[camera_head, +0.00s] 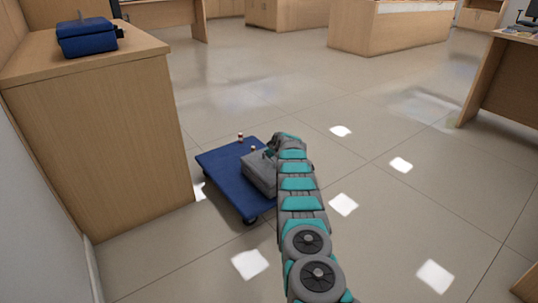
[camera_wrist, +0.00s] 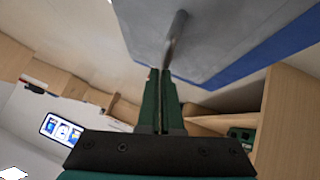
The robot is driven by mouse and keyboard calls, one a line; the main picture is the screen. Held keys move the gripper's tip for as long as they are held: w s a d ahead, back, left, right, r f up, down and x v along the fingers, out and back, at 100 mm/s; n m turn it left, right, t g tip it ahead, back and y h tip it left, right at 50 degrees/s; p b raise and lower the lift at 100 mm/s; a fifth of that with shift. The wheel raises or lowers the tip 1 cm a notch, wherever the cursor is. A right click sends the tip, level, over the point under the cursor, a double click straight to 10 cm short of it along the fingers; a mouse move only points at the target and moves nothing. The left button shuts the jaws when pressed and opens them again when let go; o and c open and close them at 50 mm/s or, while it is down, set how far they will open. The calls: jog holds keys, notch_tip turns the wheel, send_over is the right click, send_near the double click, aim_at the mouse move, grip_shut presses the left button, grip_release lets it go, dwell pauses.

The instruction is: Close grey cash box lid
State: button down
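The grey cash box (camera_head: 258,176) sits on a blue flat trolley (camera_head: 225,168) on the floor, partly hidden behind my arm. How far its lid stands open is too small to tell. In the wrist view a large grey surface (camera_wrist: 135,30), seemingly of the box, fills the top, with a thin metal bar (camera_wrist: 178,35) on it. My gripper (camera_wrist: 162,73) has its green fingers together, with their tips at the near end of the bar. I cannot tell whether they touch it. In the head view my gripper is at the box's far right side, its fingers not clearly visible.
A wooden counter (camera_head: 100,130) stands left of the trolley, with a blue case (camera_head: 86,37) on top. Two small posts (camera_head: 240,137) rise by the trolley's far edge. A desk (camera_head: 510,75) stands at the right. Tiled floor (camera_head: 400,200) right of my arm is clear.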

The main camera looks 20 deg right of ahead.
aim_at(270, 167)
dwell(0.4)
jog(key=w+r+v, duration=0.2)
jog(key=v, duration=1.1)
jog(key=shift+a, duration=0.25)
jog(key=s+a+r+g+y+p, duration=0.1)
jog(key=s+a+r+g, duration=0.1)
jog(key=s+a+r, duration=0.6)
jog(key=s+a+r+m+g+p, duration=0.1)
jog(key=s+a+r+g, duration=0.2)
jog(key=s, duration=1)
jog(key=s+a+r+g+y+p, duration=0.1)
jog(key=s+a+r, duration=0.5)
jog(key=s, duration=0.4)
jog(key=s+r+m+g+h+p, duration=0.1)
jog(key=s+m+g+h+p, duration=0.1)
jog(key=s, duration=3.8)
jog(key=m+g+p, duration=0.1)
jog(key=m+g, duration=0.1)
jog(key=g, duration=0.1)
jog(key=shift+a, duration=0.35)
